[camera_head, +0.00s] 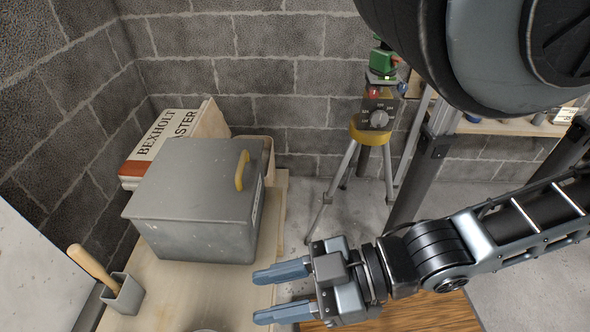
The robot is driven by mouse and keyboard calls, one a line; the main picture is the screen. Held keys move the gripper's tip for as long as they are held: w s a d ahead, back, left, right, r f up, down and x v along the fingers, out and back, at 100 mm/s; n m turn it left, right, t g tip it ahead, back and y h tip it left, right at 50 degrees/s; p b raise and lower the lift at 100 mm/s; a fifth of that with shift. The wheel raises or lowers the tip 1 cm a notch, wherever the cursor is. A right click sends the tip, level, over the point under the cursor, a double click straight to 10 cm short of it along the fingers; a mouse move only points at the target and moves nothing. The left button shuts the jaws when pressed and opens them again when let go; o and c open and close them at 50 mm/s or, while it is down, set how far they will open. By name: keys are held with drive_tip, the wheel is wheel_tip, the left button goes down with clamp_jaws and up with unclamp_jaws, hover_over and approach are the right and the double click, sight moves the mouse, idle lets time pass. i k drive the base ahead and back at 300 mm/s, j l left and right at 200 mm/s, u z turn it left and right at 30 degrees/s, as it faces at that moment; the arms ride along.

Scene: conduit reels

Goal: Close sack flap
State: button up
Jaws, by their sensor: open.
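A white and orange sack (158,140) printed "BEXHOLT" and "ASTER" stands at the back left against the block wall. A tan slanted panel (211,122) rises at its right side; I cannot tell if this is its flap. A grey lidded box (190,205) with a yellow handle (241,170) stands in front and hides the sack's lower part. My gripper (258,297) is open and empty, with two blue fingers pointing left. It is at the lower middle, right of and nearer than the grey box, apart from the sack.
A wooden bench top (170,290) carries the box and a small grey holder (123,295) with a wooden handle. A tripod (368,140) with a yellow head stands behind my gripper. A shelf (500,127) and dark post are at the right.

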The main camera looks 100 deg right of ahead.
sight(208, 122)
drive_tip(key=z, duration=0.5)
drive_tip(key=j+z, duration=0.15)
drive_tip(key=z, duration=0.8)
drive_tip(key=j+z, duration=0.15)
drive_tip(key=z, duration=0.35)
